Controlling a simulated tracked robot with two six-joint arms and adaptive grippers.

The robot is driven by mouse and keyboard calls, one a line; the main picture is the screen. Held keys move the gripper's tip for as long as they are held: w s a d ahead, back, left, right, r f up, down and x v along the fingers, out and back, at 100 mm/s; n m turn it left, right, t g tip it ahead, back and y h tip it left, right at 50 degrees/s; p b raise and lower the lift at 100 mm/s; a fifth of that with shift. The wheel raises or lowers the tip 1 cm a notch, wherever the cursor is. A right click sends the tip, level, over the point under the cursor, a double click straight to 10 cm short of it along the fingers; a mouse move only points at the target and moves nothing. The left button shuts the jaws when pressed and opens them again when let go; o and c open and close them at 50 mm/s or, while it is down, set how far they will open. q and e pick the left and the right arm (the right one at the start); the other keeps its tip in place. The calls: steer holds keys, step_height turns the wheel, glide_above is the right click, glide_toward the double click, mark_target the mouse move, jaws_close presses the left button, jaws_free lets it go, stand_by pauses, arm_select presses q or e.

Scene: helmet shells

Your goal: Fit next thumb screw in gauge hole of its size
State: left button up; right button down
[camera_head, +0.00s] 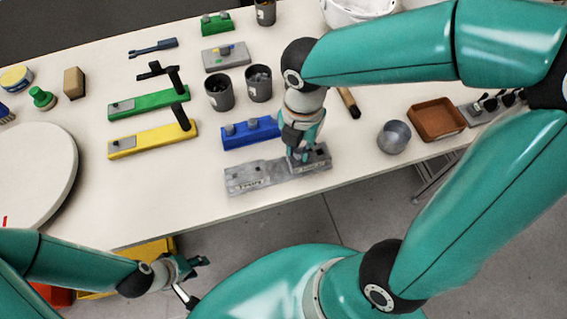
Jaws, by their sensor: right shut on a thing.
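The grey gauge block (276,172) lies near the front edge of the table, with a dark hole and a label on each half. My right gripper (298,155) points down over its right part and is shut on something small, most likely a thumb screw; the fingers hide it. I cannot tell whether its tip is in a hole. Dark cups (219,93) with unclear contents stand further back. My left gripper (188,279) hangs below the table's front edge, away from the gauge; its fingers look apart and empty.
Green (150,102) and yellow (152,140) bars with upright dark handles lie left of the gauge. A round white disc (35,175) is at far left. A metal cup (393,137) and brown tray (437,119) stand to the right. The table between yellow bar and gauge is clear.

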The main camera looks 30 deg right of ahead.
steer(key=shift+f+b, duration=0.4)
steer(key=shift+f, duration=0.15)
stand_by(0.4)
steer(key=c, duration=0.9)
jaws_free()
steer(key=shift+r, duration=0.15)
step_height(320, 180, up, 12)
steer(key=shift+f, duration=0.2)
